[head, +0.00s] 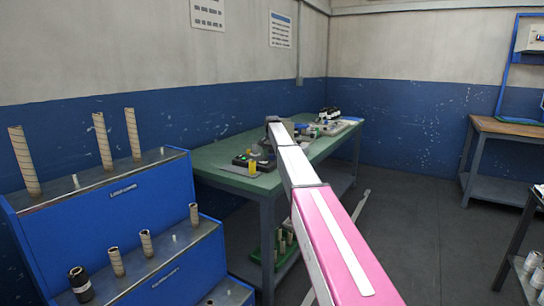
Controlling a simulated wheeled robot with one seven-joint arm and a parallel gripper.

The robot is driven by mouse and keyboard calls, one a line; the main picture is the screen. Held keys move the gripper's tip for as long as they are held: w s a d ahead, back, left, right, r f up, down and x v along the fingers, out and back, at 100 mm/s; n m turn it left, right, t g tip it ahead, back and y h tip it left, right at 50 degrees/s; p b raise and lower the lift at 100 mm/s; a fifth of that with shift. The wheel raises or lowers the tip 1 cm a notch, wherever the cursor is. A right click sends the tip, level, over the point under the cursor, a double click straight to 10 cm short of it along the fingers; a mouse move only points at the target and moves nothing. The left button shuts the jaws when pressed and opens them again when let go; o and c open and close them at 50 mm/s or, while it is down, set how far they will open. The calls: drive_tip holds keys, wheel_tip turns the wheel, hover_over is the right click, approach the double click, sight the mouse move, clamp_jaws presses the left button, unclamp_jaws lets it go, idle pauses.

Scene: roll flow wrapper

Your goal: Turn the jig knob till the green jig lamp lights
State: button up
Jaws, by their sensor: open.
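A small dark jig (241,161) sits near the front left of the green-topped table (225,178). A yellow piece (252,167) stands at its front edge. Small coloured spots, one of them green, show on and around the jig; they are too small to tell whether the jig lamp is lit. I cannot make out the knob. My arm reaches over the table from the lower right. My gripper (259,153) seems to be the small grey shape low beside the jig, partly behind the arm. It is open; whether it touches the knob cannot be told.
A blue stepped rack (110,200) with several upright cardboard tubes stands at the left. Several small items (325,125) sit at the table's far end. A green crate (272,257) is on the lower shelf. A wooden bench (508,128) stands far right. Open floor lies between.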

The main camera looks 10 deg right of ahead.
sight(272, 155)
drive_tip(key=shift+r, duration=0.15)
wheel_tip(272, 155, up, 10)
drive_tip(key=shift+r, duration=0.25)
drive_tip(key=shift+s, duration=0.1)
idle(0.4)
